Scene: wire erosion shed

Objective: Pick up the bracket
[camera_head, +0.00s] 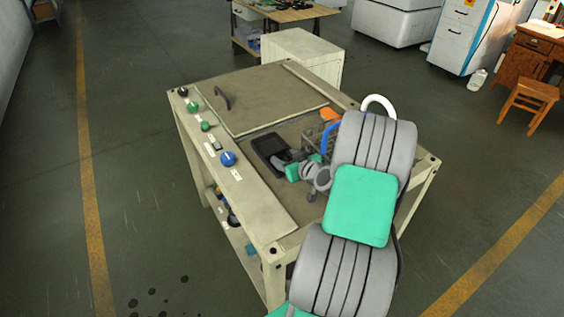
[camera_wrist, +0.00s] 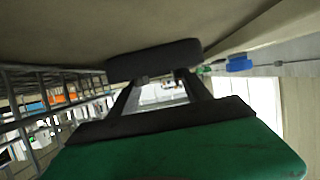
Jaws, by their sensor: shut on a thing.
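My gripper (camera_head: 281,161) reaches low over the recessed top of the pale workbench (camera_head: 300,127). In the wrist view its two fingers (camera_wrist: 162,82) are shut on a dark piece with rounded ends (camera_wrist: 153,58), which lies across the fingertips. I take this piece to be the bracket. In the head view a black, flat piece with rounded corners (camera_head: 267,147) lies at the fingertips and seems to be the same thing. I cannot tell whether it touches the surface below. My arm hides part of the bench's right side.
A wire basket (camera_head: 313,136) with orange and blue things stands right of the gripper; its bars show close in the wrist view (camera_wrist: 40,100). A panel with a dark handle (camera_head: 222,97) covers the bench's far part. Knobs, including a blue one (camera_head: 228,158), line the left edge.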

